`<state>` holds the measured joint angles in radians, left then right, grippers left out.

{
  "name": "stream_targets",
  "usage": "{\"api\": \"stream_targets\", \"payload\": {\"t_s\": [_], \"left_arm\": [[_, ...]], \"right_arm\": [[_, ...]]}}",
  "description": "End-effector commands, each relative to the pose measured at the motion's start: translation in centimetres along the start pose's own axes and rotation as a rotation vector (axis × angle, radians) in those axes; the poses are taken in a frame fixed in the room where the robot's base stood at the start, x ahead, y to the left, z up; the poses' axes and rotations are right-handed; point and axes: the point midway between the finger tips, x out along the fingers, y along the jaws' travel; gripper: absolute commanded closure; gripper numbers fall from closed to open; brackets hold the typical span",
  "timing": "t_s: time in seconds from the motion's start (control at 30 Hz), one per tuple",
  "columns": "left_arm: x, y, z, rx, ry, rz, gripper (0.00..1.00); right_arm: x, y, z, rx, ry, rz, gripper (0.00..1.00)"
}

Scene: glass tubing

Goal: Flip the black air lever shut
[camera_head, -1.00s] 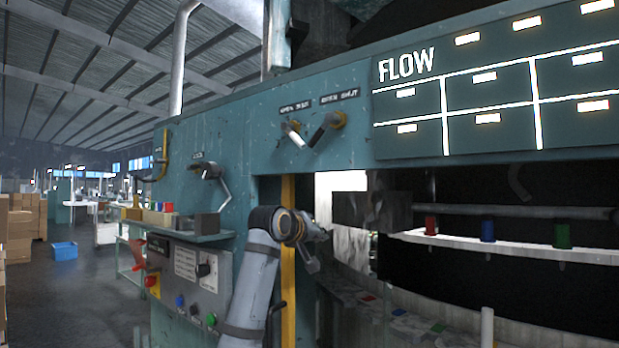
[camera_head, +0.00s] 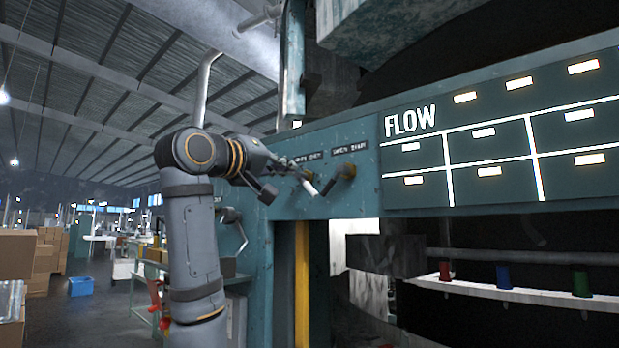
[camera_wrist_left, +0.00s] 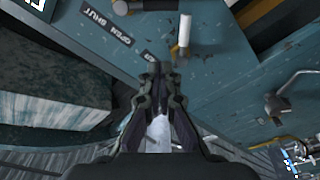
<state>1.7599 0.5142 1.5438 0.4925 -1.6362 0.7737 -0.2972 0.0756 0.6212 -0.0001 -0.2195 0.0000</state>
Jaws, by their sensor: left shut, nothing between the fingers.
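The black lever (camera_head: 329,185) is on the teal panel, left of the FLOW board. It slants down and left from its brass hub (camera_head: 347,171), under an OPEN/SHUT label. It shows partly at the top edge of the wrist view (camera_wrist_left: 152,5). A white lever (camera_head: 309,186) is just left of it and appears in the wrist view (camera_wrist_left: 185,32). My left gripper (camera_head: 297,168) is shut and empty, close by the white lever's mount, left of the black lever. Its fingertips (camera_wrist_left: 158,68) look apart from the black lever. My right gripper is out of view.
A bent metal handle (camera_head: 234,225) sits lower left on the panel and shows in the wrist view (camera_wrist_left: 284,100). The FLOW board (camera_head: 500,140) is to the right. Below the panel is an opening with a yellow post (camera_head: 302,270).

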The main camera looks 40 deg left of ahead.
Motion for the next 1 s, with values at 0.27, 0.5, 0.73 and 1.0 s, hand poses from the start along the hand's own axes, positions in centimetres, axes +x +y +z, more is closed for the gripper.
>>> {"api": "stream_targets", "payload": {"t_s": [0.27, 0.5, 0.73, 1.0], "left_arm": [[5.2, 0.4, -0.4, -0.001, -0.004, -0.004, 1.0], [10.0, 0.3, -0.1, 0.0, -0.004, -0.003, 1.0], [8.6, 0.0, 3.2, 0.002, -0.001, -0.002, 1.0], [8.3, 0.0, 3.8, 0.0, 0.0, -0.001, 1.0]], "right_arm": [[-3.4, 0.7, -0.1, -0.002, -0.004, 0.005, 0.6], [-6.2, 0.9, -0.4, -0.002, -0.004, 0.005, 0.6], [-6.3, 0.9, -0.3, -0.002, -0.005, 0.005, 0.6], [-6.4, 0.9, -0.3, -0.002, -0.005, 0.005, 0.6]]}}
